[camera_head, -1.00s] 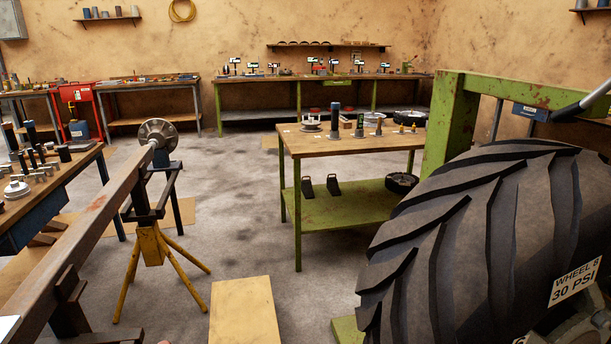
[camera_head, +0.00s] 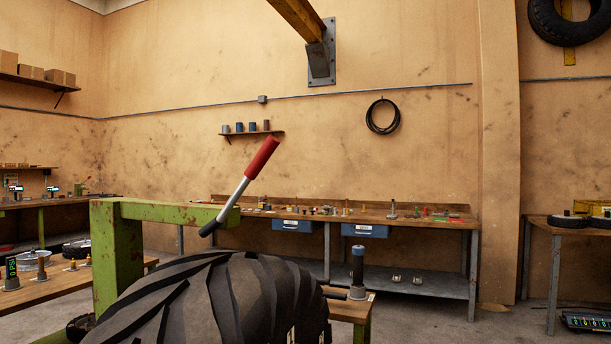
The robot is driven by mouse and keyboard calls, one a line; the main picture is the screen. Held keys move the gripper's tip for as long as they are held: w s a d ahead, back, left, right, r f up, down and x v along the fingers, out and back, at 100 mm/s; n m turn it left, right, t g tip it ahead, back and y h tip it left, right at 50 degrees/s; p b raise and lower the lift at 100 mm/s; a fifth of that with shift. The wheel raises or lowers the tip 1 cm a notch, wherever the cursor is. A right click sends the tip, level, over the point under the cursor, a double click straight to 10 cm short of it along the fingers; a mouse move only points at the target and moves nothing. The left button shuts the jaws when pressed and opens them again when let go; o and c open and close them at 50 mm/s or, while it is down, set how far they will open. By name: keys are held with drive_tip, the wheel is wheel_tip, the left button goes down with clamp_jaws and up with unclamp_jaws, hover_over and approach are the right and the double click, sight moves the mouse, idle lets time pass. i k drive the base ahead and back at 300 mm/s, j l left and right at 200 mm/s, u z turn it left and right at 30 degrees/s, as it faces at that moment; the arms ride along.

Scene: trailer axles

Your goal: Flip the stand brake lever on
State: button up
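The lever (camera_head: 240,187) has a silver shaft and a red grip. It leans up and to the right from a dark pivot at the end of the green stand's (camera_head: 118,250) top beam. A large black tyre (camera_head: 225,300) stands below and in front of the beam and hides the lower part of the stand. No on or off marking on the lever can be read.
A wooden bench (camera_head: 420,216) with small parts and blue drawers runs along the back wall. A small table (camera_head: 345,308) with a dark cylinder stands right of the tyre. Another table (camera_head: 45,290) is at the left. Some floor shows at the right.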

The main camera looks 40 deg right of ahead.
sight(266, 150)
drive_tip(key=i+j+z, duration=0.1)
drive_tip(key=i+z, duration=0.15)
drive_tip(key=z, duration=0.2)
drive_tip(key=i+j+z, duration=0.2)
drive_tip(key=z, duration=0.3)
drive_tip(key=k+j, duration=0.15)
drive_tip(key=k+u, duration=0.05)
drive_tip(key=k, duration=0.05)
